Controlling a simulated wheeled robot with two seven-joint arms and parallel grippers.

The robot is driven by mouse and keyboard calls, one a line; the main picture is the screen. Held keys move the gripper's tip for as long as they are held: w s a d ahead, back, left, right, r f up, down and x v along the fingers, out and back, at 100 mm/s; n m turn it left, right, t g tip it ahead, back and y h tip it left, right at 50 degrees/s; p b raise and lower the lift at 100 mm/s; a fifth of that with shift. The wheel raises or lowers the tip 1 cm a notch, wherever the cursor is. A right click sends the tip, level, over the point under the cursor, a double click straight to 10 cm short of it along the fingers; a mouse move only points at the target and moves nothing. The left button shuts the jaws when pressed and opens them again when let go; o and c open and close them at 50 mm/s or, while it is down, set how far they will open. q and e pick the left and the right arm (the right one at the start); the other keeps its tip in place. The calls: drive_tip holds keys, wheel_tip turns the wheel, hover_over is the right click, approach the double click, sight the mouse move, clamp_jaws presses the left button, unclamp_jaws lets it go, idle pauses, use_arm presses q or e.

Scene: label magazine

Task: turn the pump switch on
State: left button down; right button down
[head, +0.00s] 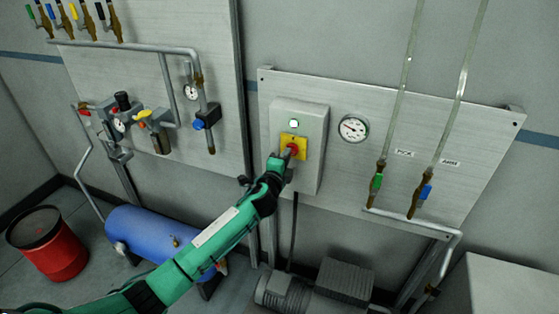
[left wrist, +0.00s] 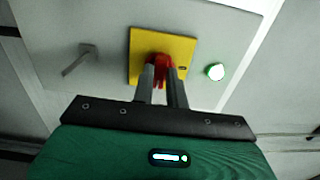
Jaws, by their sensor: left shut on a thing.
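The pump switch (head: 293,149) is a red knob on a yellow plate (head: 300,141), mounted on a grey box (head: 312,120) on the wall panel. In the left wrist view the red knob (left wrist: 160,65) sits in the middle of the yellow plate (left wrist: 186,50). My left gripper (head: 288,153) is at the knob, with its two fingers (left wrist: 161,80) shut on it from either side. The fingers hide part of the knob. A round lamp (head: 293,124) above the plate looks lit whitish green; it also shows in the left wrist view (left wrist: 216,72). My right gripper is not in view.
A round gauge (head: 353,128) is right of the box. Two clear tubes with a green valve (head: 376,182) and a blue valve (head: 425,193) stand further right. A grey pump (head: 290,293), a blue tank (head: 160,232) and a red drum (head: 55,255) are below.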

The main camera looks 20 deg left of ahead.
use_arm(q)
drive_tip(key=c, duration=1)
unclamp_jaws()
drive_tip(key=shift+a, duration=0.55)
drive_tip(key=shift+o, duration=0.6)
drive_tip(key=shift+s+d, duration=0.1)
drive_tip(key=shift+d, duration=0.2)
drive_tip(key=s+a+b, duration=0.2)
drive_tip(key=s+b, duration=0.2)
drive_tip(key=s, duration=1.1)
drive_tip(key=shift+s+y, duration=0.3)
drive_tip(key=shift+a, duration=0.1)
